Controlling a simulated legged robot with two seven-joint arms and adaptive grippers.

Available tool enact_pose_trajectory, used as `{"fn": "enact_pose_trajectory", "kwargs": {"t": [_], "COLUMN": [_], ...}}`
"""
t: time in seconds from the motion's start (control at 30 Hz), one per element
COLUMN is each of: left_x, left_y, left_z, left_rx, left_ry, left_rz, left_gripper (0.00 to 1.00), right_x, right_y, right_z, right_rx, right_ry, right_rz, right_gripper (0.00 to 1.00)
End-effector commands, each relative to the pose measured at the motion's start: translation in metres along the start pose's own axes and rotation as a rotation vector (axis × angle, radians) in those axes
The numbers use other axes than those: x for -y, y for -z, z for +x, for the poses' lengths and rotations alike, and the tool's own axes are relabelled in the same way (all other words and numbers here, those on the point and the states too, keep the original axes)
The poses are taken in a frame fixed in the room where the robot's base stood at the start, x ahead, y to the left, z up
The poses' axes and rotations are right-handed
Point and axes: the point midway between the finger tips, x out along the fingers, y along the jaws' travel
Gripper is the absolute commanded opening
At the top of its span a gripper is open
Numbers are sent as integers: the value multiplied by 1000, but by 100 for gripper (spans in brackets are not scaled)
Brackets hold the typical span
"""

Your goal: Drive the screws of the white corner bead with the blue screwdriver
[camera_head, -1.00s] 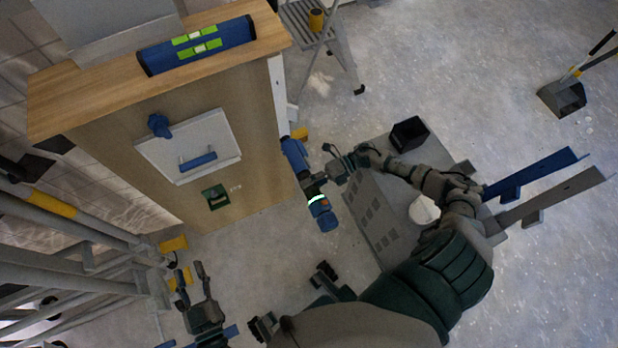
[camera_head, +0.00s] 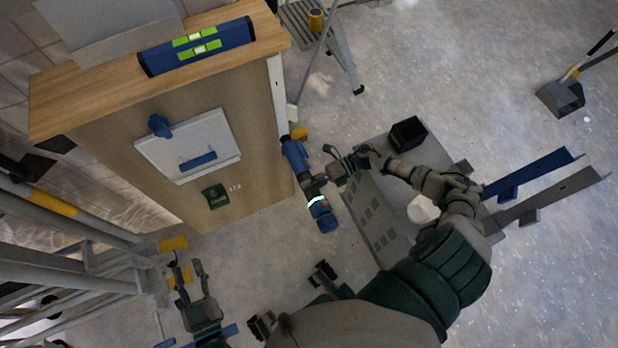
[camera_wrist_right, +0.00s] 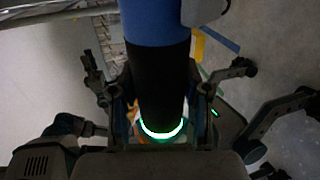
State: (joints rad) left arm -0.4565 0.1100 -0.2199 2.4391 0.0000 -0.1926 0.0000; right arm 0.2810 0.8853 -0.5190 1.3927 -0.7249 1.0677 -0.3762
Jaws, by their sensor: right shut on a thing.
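The blue screwdriver (camera_head: 294,155) is a thick power tool with a blue body, a black middle and a glowing green-white ring. My right gripper (camera_head: 318,184) is shut around its middle. In the right wrist view the tool's black and blue body (camera_wrist_right: 157,70) runs between my right gripper's fingers (camera_wrist_right: 157,92). The white corner bead (camera_head: 278,90) is a narrow upright strip on the panel's right edge. The tool's upper end is close to the bead's lower part; I cannot tell if they touch. The screws are too small to make out. My left gripper (camera_head: 189,272) is open and empty at the lower left.
The wooden panel box (camera_head: 130,150) carries a blue level (camera_head: 197,46) on top. A grey platform (camera_head: 380,215) with a black bin (camera_head: 407,133) lies right of the tool. Metal scaffold tubes (camera_head: 65,275) fill the lower left.

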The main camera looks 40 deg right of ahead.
Motion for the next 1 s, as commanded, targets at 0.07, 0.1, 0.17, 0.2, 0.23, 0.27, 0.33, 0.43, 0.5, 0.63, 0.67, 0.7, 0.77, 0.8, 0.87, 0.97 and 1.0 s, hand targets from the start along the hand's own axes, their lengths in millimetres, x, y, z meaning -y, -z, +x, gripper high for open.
{"fn": "enact_pose_trajectory", "kwargs": {"t": [0.07,0.1,0.17,0.2,0.23,0.27,0.33,0.43,0.5,0.63,0.67,0.7,0.77,0.8,0.87,0.97,1.0], "left_x": [0,0,0,0,0,0,0,0,0,0,0,0,-1,-1,-1,-1,-1], "left_y": [7,9,12,14,16,17,20,25,28,31,31,31,31,31,30,30,30], "left_z": [0,0,1,1,1,1,1,1,1,2,2,2,2,2,2,2,2], "left_rx": [-7,-9,-12,-14,-15,-16,-19,-23,-26,-29,-29,-29,-29,-29,-28,-28,-26], "left_ry": [0,0,-1,-1,-1,-1,-1,-1,-1,-2,-2,-2,-2,-2,-2,-1,-1], "left_rz": [2,2,3,3,3,4,4,5,6,6,6,6,6,6,6,6,7], "left_gripper": [40,40,40,40,40,40,40,40,40,40,40,40,40,40,40,40,40], "right_x": [-5,-5,-5,-5,-5,-5,-5,-4,-4,-3,-3,-3,-2,-2,-2,-2,-3], "right_y": [3,5,9,12,14,16,20,26,30,35,36,36,36,36,36,37,37], "right_z": [-1,-1,-1,0,0,0,0,0,0,0,0,0,0,1,1,1,1], "right_rx": [2,1,0,-1,-2,-2,-3,-4,-4,-4,-4,-4,-5,-5,-5,-5,-6], "right_ry": [-5,-5,-5,-5,-5,-5,-5,-5,-5,-4,-4,-4,-4,-4,-4,-5,-7], "right_rz": [-6,-5,-5,-3,-3,-3,-3,-2,-2,-1,-1,-1,-1,-1,-1,-1,-1], "right_gripper": [0,0,0,0,0,0,0,0,0,0,0,0,0,0,0,0,0]}}
